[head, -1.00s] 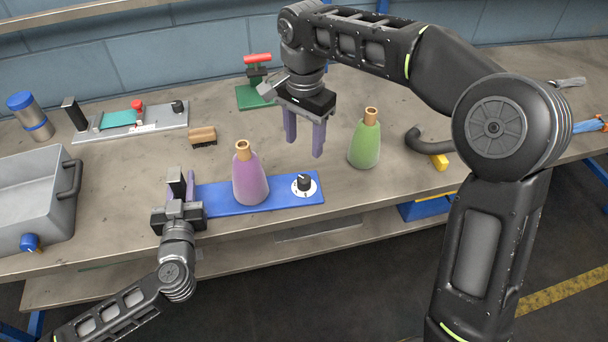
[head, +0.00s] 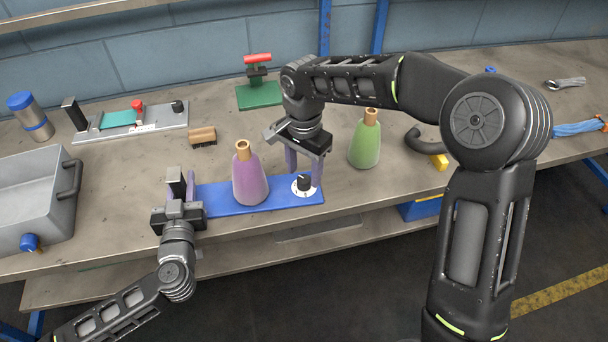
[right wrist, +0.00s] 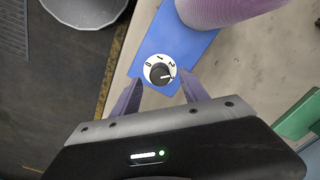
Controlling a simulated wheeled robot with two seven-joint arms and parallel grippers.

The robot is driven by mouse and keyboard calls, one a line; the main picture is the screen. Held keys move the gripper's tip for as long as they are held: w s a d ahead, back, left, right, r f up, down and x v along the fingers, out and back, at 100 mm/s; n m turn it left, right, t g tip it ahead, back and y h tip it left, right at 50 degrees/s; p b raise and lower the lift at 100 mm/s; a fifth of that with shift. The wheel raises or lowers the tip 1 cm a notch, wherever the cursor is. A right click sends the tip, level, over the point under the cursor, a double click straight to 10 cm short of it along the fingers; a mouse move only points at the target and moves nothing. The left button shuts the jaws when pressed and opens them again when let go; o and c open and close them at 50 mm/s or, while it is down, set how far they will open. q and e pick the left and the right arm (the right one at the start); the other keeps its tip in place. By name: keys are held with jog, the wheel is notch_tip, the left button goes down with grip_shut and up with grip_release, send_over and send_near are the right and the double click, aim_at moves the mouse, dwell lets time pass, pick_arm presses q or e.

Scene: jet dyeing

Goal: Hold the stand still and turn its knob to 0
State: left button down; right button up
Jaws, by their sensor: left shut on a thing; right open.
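The stand is a blue board (head: 218,198) with a purple bottle (head: 250,180) standing on it. Near its right end is a black knob (head: 304,182) on a white dial. In the right wrist view the knob (right wrist: 160,74) has marks 0, 1 and 2 beside it, and its white line points right, just past the 2. My left gripper (head: 178,192) is shut at the stand's left end; its exact hold is partly hidden. My right gripper (head: 304,175) is open, pointing down, with its fingers on either side of the knob.
A green bottle (head: 365,142) stands right of the stand. A wooden brush (head: 203,137) and a green-based clamp (head: 260,96) lie behind. A grey tub (head: 30,200) is at the left. The table's front edge runs close in front of the stand.

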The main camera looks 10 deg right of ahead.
jog(key=shift+f, duration=1.15)
grip_shut()
